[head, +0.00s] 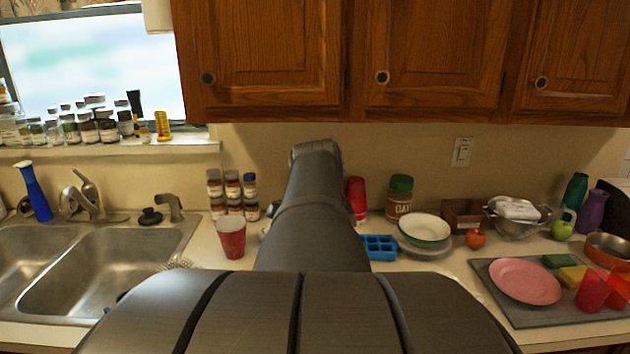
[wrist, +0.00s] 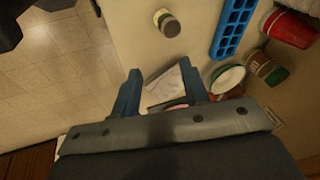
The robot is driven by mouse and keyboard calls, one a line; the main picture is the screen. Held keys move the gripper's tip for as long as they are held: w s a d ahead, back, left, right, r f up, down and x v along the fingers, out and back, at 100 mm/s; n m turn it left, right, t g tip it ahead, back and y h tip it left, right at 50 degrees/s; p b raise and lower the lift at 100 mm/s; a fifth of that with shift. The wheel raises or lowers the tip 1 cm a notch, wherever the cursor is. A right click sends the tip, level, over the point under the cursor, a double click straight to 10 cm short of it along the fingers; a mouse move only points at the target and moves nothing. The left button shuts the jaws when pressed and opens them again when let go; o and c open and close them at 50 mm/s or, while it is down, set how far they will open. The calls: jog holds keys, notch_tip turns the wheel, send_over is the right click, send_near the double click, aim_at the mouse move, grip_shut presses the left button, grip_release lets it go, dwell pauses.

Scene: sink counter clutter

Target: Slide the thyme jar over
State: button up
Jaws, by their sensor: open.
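A small jar (wrist: 169,23) with a dark, greyish round lid stands on the counter in the wrist view, near the counter's edge. Its label is too small to read, so I cannot confirm that it is the thyme jar. In the head view my arm covers the middle of the counter, and I cannot make out this jar there. My gripper (wrist: 160,88) is open and empty, with its two blue fingers apart. The jar appears beyond the fingertips, apart from them. My gripper is hidden behind my arm in the head view.
A blue ice tray (head: 378,247), a white green-rimmed bowl (head: 424,229) and a tomato (head: 475,238) are right of my arm. A red cup (head: 232,238) and stacked spice jars (head: 231,192) are left. A grey mat (head: 500,301) carries a pink plate (head: 525,280). The counter around the small jar is bare.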

jog(key=f+n, duration=0.1)
jog(key=d+f+n, duration=0.1)
jog(key=n, duration=0.1)
jog(key=f+n+g, duration=0.1)
jog(key=n, duration=0.1)
jog(key=shift+w+d+f, duration=0.25)
jog(key=shift+d+f, duration=0.05)
jog(key=shift+f, duration=0.1)
grip_shut()
jog(key=d+f+n, duration=0.1)
jog(key=f+n, duration=0.2)
jog(key=f, duration=0.2)
jog(key=d+f+n+g+y, duration=0.1)
jog(key=f+n, duration=0.3)
jog(key=f, duration=0.1)
jog(key=d+f+n+g+y, duration=0.1)
jog(key=f+n, duration=0.3)
jog(key=f, duration=0.2)
jog(key=shift+f, duration=0.1)
jog(key=w, duration=0.1)
jog(key=w+f, duration=0.1)
jog(key=w, duration=0.1)
jog(key=shift+w+r, duration=0.1)
jog(key=shift+w, duration=0.45)
jog(key=w, duration=1)
jog(key=shift+a, duration=0.1)
